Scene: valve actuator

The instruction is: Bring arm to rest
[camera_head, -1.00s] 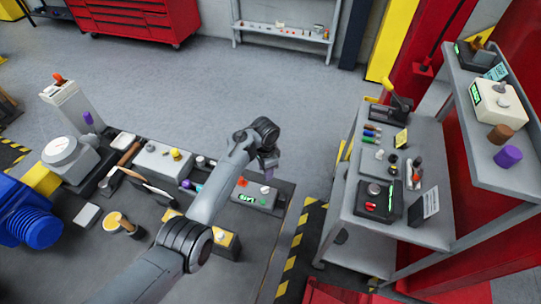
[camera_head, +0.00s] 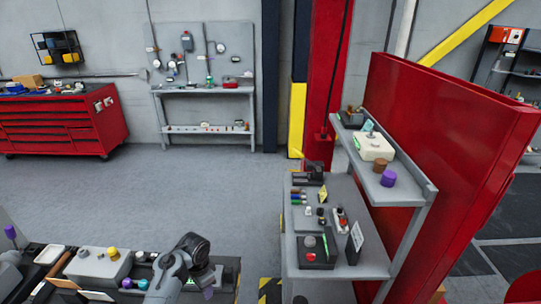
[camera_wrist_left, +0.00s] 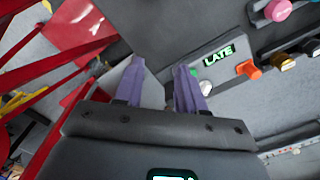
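My left arm comes in from the bottom of the head view, with its dark wrist over the right end of the workbench. My left gripper (camera_head: 208,292) hangs below the wrist, pointing down, and is small there. In the left wrist view, its two purple fingers (camera_wrist_left: 160,85) stand apart with nothing held between them. Beside them is a grey device with a green display reading "LATE" (camera_wrist_left: 218,54). An orange knob (camera_wrist_left: 249,69) is to the right of the fingers. The right gripper is not in view.
A grey cart (camera_head: 345,262) with small tools and a box with a red button stands to the right of the arm. A shelf (camera_head: 412,190) holds a purple cylinder (camera_head: 388,178). A red cabinet (camera_head: 62,125) stands far left. Open floor (camera_head: 200,195) lies between.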

